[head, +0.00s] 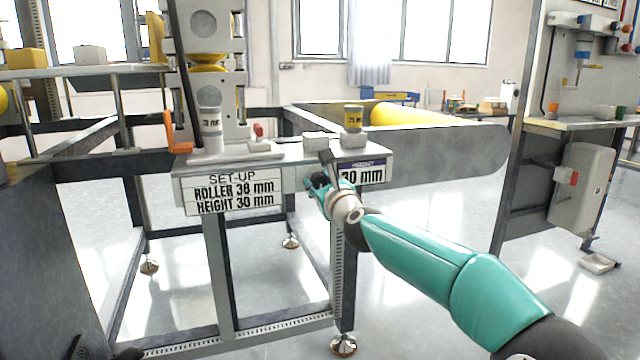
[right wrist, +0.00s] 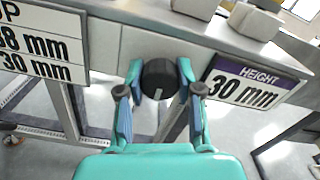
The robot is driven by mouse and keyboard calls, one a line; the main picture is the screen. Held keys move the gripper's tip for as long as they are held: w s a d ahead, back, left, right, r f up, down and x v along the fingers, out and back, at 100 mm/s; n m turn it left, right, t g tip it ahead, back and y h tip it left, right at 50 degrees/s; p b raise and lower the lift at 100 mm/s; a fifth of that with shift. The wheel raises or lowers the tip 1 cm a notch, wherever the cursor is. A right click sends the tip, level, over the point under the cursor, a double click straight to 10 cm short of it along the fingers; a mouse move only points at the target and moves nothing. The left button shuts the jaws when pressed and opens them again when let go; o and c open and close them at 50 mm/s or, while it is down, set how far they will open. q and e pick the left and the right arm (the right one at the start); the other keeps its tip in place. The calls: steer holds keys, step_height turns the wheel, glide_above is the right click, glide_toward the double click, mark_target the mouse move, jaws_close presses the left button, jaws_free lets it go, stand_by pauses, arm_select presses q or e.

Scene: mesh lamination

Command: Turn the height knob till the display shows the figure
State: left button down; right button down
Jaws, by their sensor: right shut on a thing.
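The height knob (right wrist: 159,78) is a dark round knob on the front of the machine's ledge, with a pale pointer mark at its lower side in the right wrist view. My right gripper (right wrist: 158,92) is shut on it, one finger on each side. In the head view my right gripper (head: 322,186) hides most of the knob. The height display (head: 362,172) right of the knob reads 30 mm, and it also shows in the right wrist view (right wrist: 250,88). The set-up sign (head: 234,192) left of the knob reads roller 38 mm, height 30 mm. My left gripper is not in view.
An orange handle (head: 176,134) sticks up at the ledge's left end. A workbench (head: 584,124) stands at the right. The floor between is clear.

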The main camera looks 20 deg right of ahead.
steer(key=shift+w+f, duration=0.1)
steer(key=shift+f, duration=0.35)
steer(key=c, duration=0.7)
jaws_free()
steer(key=shift+c, duration=0.2)
steer(key=shift+r, duration=0.25)
steer(key=s, duration=1.2)
steer(key=shift+d, duration=0.25)
steer(key=shift+f, duration=0.1)
